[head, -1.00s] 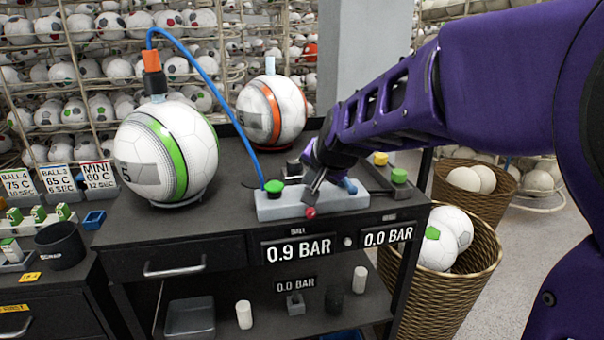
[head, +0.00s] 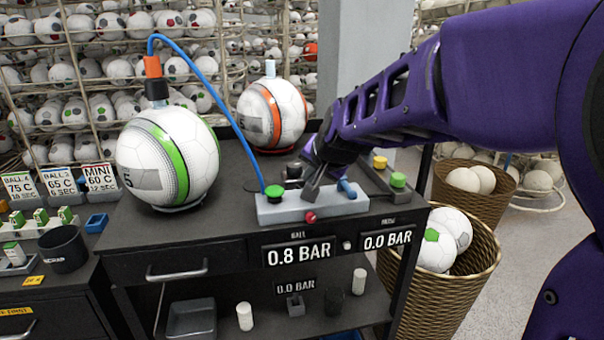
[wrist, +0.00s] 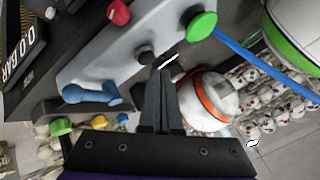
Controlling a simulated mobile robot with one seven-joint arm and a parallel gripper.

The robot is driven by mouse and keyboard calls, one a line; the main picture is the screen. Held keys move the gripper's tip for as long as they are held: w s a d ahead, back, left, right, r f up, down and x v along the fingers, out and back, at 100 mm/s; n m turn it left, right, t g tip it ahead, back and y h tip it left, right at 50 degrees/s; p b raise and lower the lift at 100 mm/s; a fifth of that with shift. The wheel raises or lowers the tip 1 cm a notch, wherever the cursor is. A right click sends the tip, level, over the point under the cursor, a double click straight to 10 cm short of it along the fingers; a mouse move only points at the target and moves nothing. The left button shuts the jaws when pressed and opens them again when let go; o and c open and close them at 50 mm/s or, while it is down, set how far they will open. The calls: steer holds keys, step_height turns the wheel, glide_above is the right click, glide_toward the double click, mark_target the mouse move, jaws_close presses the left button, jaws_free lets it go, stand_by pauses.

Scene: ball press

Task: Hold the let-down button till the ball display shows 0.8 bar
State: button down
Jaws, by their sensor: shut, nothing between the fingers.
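The ball display (head: 298,253) reads 0.8 BAR. A grey control block (head: 335,207) on the bench top carries a green button (head: 274,189), a blue lever (head: 347,188) and a red button (head: 310,217) on its front side. No label naming the let-down button can be read. In the wrist view the red button (wrist: 119,13) stands clear of the fingertips (wrist: 162,66). A blue hose runs from the block to the green-striped ball (head: 167,152).
A second display (head: 387,238) reads 0.0 BAR. An orange-striped ball (head: 271,113) sits behind the block. Green (head: 398,180) and yellow (head: 380,162) buttons stand to the right. A wicker basket (head: 450,290) of balls stands beside the bench.

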step_height(320, 180, up, 5)
steer(key=p, duration=0.4)
stand_by(0.3)
